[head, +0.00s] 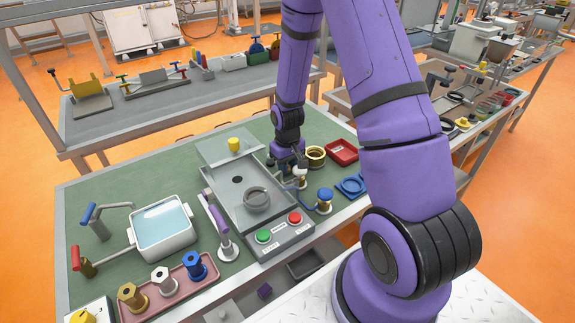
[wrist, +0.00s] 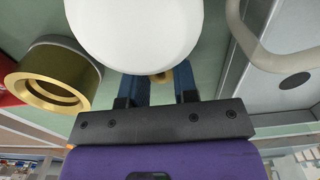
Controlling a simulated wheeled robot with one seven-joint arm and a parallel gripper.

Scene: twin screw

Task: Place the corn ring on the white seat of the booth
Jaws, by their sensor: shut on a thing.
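A thick brass-yellow ring, likely the corn ring (head: 316,153), stands on the green bench right of my gripper (head: 297,167). It also shows at the left of the wrist view (wrist: 46,82), apart from the fingers. My gripper is shut on a small piece with a large round white top (wrist: 140,30) and a bit of brass below it. The white top hides most of the grip. The grey booth (head: 222,186) is left of my gripper, with a dark grey ring (head: 257,198) in its front part. I cannot make out a white seat for certain.
The booth's front has a green button (head: 264,236) and a red button (head: 295,218). A blue-topped post (head: 324,198), a blue tray (head: 352,186) and a red tray (head: 342,151) stand to the right. A pink tray (head: 190,291) holds several hex-based pieces at front left.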

